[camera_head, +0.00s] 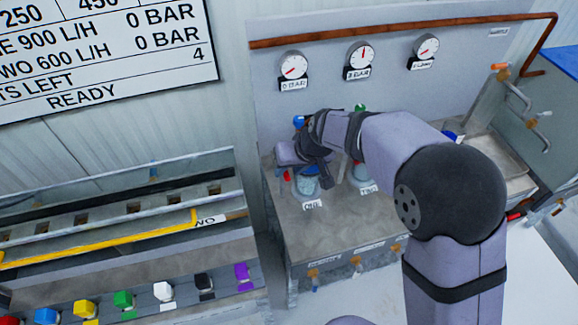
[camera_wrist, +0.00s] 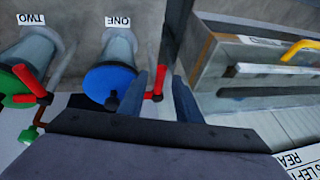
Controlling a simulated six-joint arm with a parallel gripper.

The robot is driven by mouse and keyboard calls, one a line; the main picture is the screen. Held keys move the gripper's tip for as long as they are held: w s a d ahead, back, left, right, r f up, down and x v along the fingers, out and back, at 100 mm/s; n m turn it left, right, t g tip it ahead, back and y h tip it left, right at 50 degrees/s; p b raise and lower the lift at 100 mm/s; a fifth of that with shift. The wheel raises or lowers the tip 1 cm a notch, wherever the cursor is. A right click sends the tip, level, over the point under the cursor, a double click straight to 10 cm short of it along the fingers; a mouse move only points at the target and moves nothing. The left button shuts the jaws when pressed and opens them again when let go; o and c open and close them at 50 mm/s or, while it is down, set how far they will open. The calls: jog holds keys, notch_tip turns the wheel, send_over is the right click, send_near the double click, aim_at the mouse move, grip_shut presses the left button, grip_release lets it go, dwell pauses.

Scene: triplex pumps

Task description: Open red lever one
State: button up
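Red lever one (camera_wrist: 157,82) is beside the blue-topped pump (camera_wrist: 110,80) labelled ONE (camera_wrist: 118,22) in the wrist view. My gripper (camera_wrist: 164,90) is open, its two blue-grey fingers apart on either side of the lever. I cannot tell whether they touch it. In the head view the gripper is over pump one, and my arm hides much of it. A bit of red (camera_head: 287,175) shows there beside the pump's base, above the ONE label (camera_head: 312,204). A second red lever (camera_wrist: 32,84) stands by the green wheel (camera_wrist: 20,86) of pump TWO.
Pump two stands close beside pump one on the grey bench (camera_head: 345,231). Pressure gauges (camera_head: 293,66) are on the panel behind. A rack with a yellow bar (camera_head: 110,240) and coloured blocks (camera_head: 124,299) is at left. A sink (camera_head: 510,177) is at right.

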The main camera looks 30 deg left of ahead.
jog(key=shift+a+f, duration=0.1)
jog(key=shift+f, duration=0.05)
grip_shut()
